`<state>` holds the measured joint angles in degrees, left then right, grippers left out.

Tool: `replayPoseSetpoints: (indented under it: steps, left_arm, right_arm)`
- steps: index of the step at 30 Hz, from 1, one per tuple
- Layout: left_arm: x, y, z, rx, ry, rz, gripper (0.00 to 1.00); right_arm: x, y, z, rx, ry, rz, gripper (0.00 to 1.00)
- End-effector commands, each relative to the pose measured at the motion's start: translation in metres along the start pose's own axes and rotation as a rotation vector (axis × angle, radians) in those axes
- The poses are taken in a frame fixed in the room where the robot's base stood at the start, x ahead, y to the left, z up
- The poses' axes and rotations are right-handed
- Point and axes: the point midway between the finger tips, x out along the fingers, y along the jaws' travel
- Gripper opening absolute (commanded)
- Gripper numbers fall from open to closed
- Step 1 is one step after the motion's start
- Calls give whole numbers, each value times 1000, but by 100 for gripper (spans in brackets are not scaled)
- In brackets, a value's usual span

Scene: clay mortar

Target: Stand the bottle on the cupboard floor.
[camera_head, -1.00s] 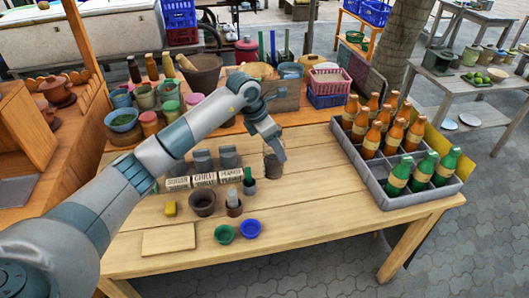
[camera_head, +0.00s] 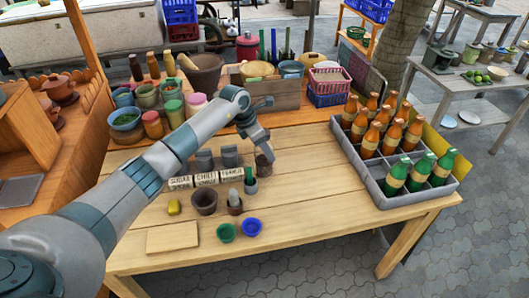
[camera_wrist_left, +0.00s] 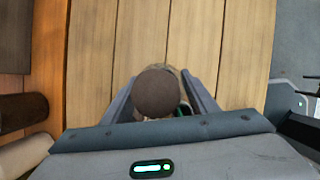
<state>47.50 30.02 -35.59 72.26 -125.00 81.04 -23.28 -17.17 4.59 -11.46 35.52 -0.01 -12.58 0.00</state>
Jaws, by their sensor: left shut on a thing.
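My left gripper (camera_head: 263,154) is shut on a small brown-topped container (camera_wrist_left: 155,92), over the middle of the wooden table. In the left wrist view its round dark top sits between the two fingers, and its body is mostly hidden below. I cannot tell whether its base touches the table. Several orange bottles (camera_head: 368,138) and green bottles (camera_head: 397,178) stand upright in a grey divided crate (camera_head: 410,202) to the right. No cupboard can be made out for certain; a wooden cabinet-like structure (camera_head: 40,130) stands at the left edge. My right gripper is out of view.
Pots and baskets crowd the back. The table's front right is clear.

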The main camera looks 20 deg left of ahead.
Motion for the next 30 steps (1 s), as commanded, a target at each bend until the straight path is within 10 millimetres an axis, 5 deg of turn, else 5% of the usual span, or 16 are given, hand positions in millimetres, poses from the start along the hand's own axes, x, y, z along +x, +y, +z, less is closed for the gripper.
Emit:
replayPoseSetpoints:
  steps: [6, 19, 20, 22, 30]
  left_arm:
    - [19, 0, -8, -1, -1, -1, 25]
    - [26, 1, -11, 1, -2, 2, 25]
    - [26, 0, -11, 1, -1, 1, 56]
    - [26, 0, -11, 1, -1, 1, 72]
    - [25, 0, -10, 1, 0, 1, 72]
  right_arm:
    - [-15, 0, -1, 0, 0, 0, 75]
    - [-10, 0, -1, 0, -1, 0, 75]
    - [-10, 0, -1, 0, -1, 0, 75]
    - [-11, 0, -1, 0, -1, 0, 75]
    - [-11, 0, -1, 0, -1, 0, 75]
